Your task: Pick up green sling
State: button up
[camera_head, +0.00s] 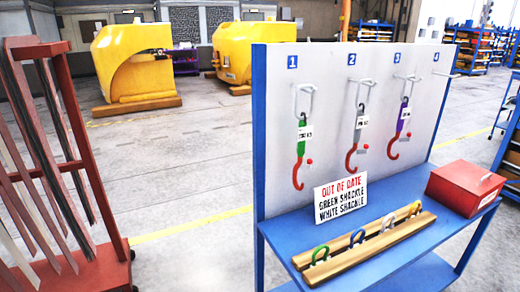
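A green sling (300,138) hangs from the wire hook (304,98) under number 1 on the grey board (328,112). It is a short green strap with a white tag, partly unreadable, and a red hook (298,175) at its lower end. It hangs roughly upright, clear of the blue shelf below. A grey sling (358,132) hangs under number 2 and a purple sling (402,118) under number 3, each with a red hook. The hook under number 4 (446,75) looks empty. My gripper is not in view.
A sign (340,198) reading "OUT OF DATE GREEN SHACKLE WHITE SHACKLE" stands on the blue shelf (282,238). Several shackles stand in a wooden rack (375,258). A red box (466,188) sits right. A red rack (75,125) stands left; open floor (185,205) lies between.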

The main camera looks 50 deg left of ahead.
aim_at(304, 132)
jog(key=u, duration=1.6)
